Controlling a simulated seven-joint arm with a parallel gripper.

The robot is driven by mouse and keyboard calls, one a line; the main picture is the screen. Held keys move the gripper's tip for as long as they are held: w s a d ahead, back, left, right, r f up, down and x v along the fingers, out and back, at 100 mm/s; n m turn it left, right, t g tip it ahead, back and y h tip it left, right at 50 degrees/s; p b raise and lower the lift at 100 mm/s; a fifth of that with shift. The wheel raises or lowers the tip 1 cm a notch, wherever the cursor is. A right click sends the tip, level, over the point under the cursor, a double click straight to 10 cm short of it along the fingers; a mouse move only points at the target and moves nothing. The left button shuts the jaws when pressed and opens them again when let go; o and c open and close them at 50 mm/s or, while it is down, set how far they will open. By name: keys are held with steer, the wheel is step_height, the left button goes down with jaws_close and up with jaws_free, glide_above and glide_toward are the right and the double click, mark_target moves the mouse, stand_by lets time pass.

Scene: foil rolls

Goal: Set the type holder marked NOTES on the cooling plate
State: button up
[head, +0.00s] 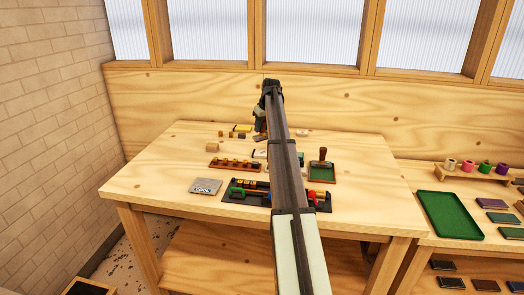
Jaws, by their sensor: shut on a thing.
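The cooling plate (205,186) is a flat grey square marked COOL at the front left of the table. Its top is bare. My gripper (261,136) is small in the head view, pointing down over the back middle of the table, well behind the plate. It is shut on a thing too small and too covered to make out. A dark rack (233,198) with several coloured handles stands right of the plate, partly hidden by my arm. I cannot read NOTES on any holder.
A wooden rack of brass-coloured pieces (235,164) lies behind the plate. A green pad with a wooden-handled stamp (321,170) is right of my arm. Small blocks lie at the back. A side table with a green tray (449,216) stands at right.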

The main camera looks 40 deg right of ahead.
steer(key=shift+a, duration=0.1)
steer(key=w+a+r+n, duration=0.15)
steer(key=w+a, duration=0.35)
steer(key=a, duration=0.6)
steer(key=r+m, duration=0.1)
glide_above(205, 184)
steer(key=shift+w+f, duration=0.1)
steer(key=shift+f, duration=4.6)
steer(key=shift+f, duration=0.15)
steer(key=o, duration=0.9)
